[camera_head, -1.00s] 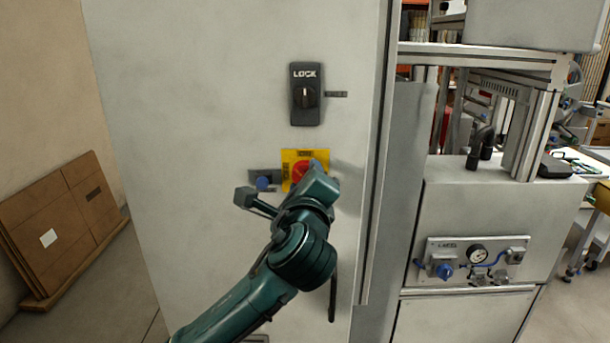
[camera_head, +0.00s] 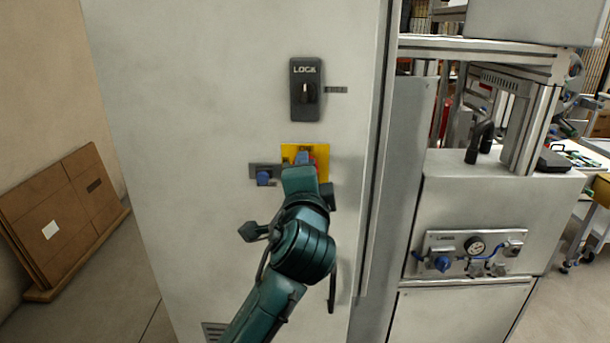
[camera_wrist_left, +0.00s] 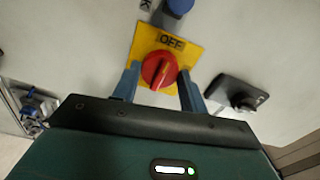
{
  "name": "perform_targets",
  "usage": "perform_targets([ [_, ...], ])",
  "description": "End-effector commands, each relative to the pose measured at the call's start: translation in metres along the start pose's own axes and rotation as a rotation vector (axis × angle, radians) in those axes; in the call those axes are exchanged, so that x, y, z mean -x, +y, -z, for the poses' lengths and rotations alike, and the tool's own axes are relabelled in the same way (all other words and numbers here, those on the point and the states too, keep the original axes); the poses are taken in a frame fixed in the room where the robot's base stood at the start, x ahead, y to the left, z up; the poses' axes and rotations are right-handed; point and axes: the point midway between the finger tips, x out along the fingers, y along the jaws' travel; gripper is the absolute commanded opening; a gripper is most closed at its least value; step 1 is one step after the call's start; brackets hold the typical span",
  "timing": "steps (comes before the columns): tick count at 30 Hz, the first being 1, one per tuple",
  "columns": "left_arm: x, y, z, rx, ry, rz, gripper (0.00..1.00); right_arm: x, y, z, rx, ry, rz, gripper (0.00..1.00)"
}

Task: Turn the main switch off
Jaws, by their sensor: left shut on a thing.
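The main switch is a red rotary knob (camera_wrist_left: 160,70) on a yellow plate (camera_head: 322,151), set on the grey cabinet door. In the wrist view the plate carries the word OFF beside the knob. My left gripper (camera_head: 304,160) reaches up to the plate and covers most of the knob in the head view. In the wrist view its two blue fingers (camera_wrist_left: 159,72) stand on either side of the knob, shut on it. The fingertip contact is partly hidden. My right gripper is not in view.
A black LOCK handle (camera_head: 306,90) sits above the switch. A small blue knob (camera_head: 263,178) is just left of the plate. The tall cabinet door (camera_head: 200,120) is otherwise mostly flat. A machine with a gauge panel (camera_head: 475,252) stands to the right; flat cardboard (camera_head: 65,215) leans at left.

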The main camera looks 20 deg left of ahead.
Motion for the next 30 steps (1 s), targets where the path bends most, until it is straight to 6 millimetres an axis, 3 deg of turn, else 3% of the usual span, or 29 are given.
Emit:
perform_targets([
  [20, 0.0000, 0.0004, -0.0001, 0.059, 0.000, -0.001, 0.20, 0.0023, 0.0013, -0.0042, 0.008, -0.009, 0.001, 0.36],
  [21, -0.0001, 0.0004, -0.0001, 0.058, 0.000, -0.001, 0.45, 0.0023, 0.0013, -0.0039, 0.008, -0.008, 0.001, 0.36],
  [28, 0.0000, 0.0002, -0.0001, 0.058, 0.000, -0.001, 0.64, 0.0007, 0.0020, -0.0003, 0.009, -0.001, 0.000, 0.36],
  [30, -0.0001, 0.0002, -0.0001, 0.058, 0.000, 0.000, 0.65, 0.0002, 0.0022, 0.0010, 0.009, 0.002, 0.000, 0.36],
])
